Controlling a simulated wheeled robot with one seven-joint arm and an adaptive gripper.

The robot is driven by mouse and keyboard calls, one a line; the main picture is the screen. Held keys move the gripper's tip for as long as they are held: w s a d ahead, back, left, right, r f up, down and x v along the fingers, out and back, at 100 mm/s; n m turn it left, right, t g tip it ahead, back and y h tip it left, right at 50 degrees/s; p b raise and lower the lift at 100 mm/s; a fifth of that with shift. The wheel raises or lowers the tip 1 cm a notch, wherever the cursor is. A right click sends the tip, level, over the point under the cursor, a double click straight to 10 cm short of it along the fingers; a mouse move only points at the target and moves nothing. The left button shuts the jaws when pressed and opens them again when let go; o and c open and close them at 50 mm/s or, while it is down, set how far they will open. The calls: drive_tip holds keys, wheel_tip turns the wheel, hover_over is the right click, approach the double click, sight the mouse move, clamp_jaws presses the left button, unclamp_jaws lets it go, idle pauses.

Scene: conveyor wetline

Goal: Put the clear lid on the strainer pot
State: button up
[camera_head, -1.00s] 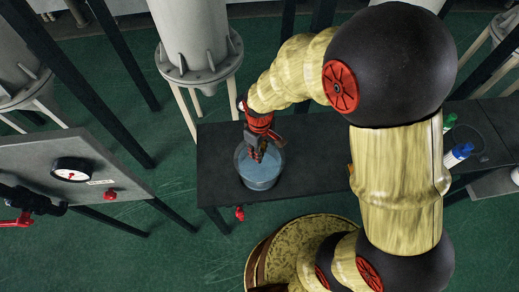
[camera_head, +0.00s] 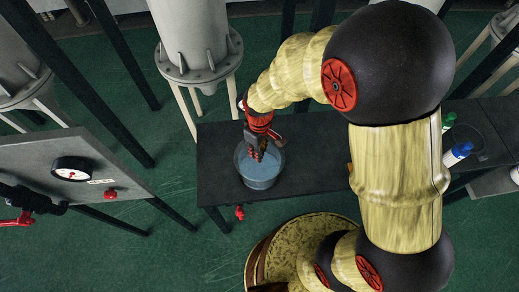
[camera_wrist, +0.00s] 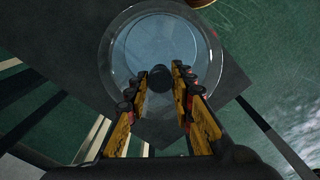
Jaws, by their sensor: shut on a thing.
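The strainer pot (camera_head: 261,182) is a bluish, see-through round vessel standing upright near the left end of the dark bench. My gripper (camera_head: 257,154) is directly above it, pointing down. In the wrist view, my gripper (camera_wrist: 159,75) is shut on the dark knob of the clear lid (camera_wrist: 128,50). The lid is a wide transparent disc, and its round outline overlaps the pot below. I cannot tell whether the lid rests on the rim or hangs just above it. The lid is hard to make out in the head view.
The dark bench (camera_head: 315,165) is clear to the right of the pot. Bottles with a blue cap (camera_head: 460,151) and a green cap (camera_head: 449,121) stand farther right, behind my arm. A gauge panel (camera_head: 70,170) is at left, and a grey tank (camera_head: 195,40) stands behind the bench.

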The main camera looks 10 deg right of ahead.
drive_tip(key=shift+f+b, duration=0.4)
drive_tip(key=shift+f, duration=0.3)
drive_tip(key=o, duration=1)
drive_tip(key=shift+o, duration=0.5)
wheel_tip(320, 180, up, 12)
idle(0.4)
